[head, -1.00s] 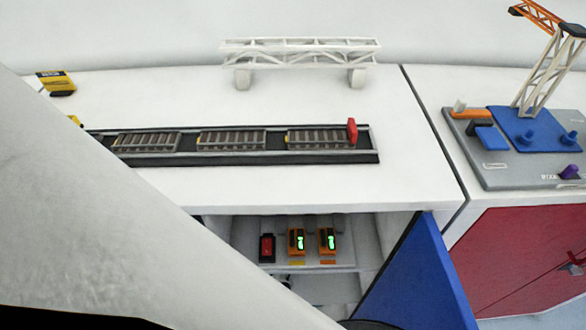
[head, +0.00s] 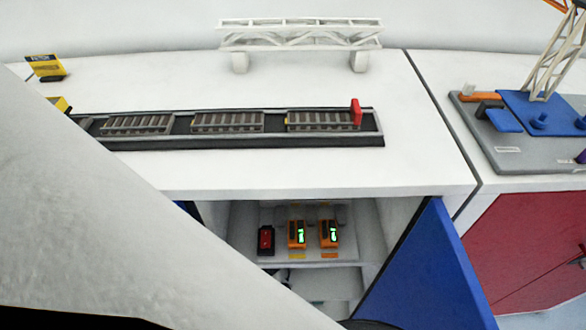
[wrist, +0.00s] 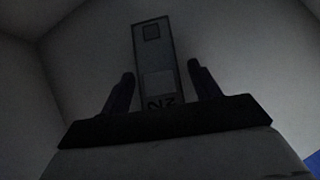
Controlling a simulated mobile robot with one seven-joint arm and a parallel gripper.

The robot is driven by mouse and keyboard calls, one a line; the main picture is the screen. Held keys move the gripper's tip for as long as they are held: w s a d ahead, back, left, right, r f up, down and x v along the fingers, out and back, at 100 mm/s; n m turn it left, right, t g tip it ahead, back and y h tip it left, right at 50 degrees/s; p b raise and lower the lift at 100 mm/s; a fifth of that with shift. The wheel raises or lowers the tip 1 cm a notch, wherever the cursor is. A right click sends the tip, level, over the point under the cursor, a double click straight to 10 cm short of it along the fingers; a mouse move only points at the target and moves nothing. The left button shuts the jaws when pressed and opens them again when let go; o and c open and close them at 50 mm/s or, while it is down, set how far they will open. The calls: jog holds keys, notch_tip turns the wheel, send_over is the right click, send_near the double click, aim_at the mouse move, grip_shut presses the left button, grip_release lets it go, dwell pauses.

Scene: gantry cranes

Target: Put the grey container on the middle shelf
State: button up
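The grey container (wrist: 154,50) shows in the dark wrist view as a narrow upright-looking block with a dark square and upside-down lettering. My gripper (wrist: 162,75) has its two fingers apart, one on each side of the container's line, with a visible gap to it on both sides. I cannot tell whether the container is between the fingers or beyond their tips. In the head view, my gripper and the container are hidden. An open cabinet there has a shelf (head: 340,248) and a lower level (head: 330,283); which is the middle shelf is unclear.
Two orange devices (head: 297,234) and a red-faced device (head: 265,240) stand on the visible shelf. The blue door (head: 425,275) stands open. Above is a white top (head: 300,180) with a track (head: 230,123). My arm covers the lower left.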

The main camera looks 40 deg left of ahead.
jog(key=shift+r, duration=0.1)
jog(key=shift+v, duration=3.8)
